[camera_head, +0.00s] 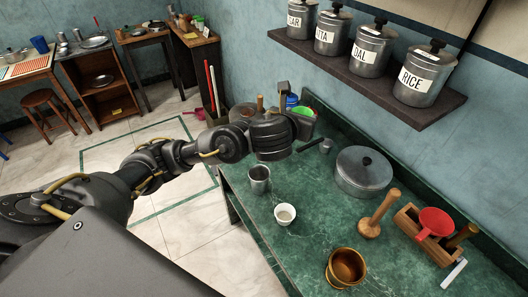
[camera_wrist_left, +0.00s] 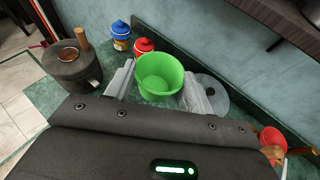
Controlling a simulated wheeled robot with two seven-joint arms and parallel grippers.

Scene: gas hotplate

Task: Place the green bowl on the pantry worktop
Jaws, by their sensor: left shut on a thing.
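The green bowl (camera_wrist_left: 158,68) sits between the two pale grey fingers of my left gripper (camera_wrist_left: 163,88) in the left wrist view, with its open top showing. My left gripper is shut on it. In the head view only a small part of the green bowl (camera_head: 303,112) shows behind my left gripper (camera_head: 297,122). The gripper is over the far left end of the green marble worktop (camera_head: 320,217). I cannot tell whether the bowl touches the surface. My right gripper is not in view.
A dark grinder (camera_wrist_left: 72,67) with a wooden peg and jars with blue (camera_wrist_left: 120,28) and red lids (camera_wrist_left: 143,45) stand near the bowl. A steel cup (camera_head: 259,180), white cup (camera_head: 285,214), lidded pot (camera_head: 363,172) and brass pot (camera_head: 345,268) stand nearer. A canister shelf (camera_head: 375,72) overhangs.

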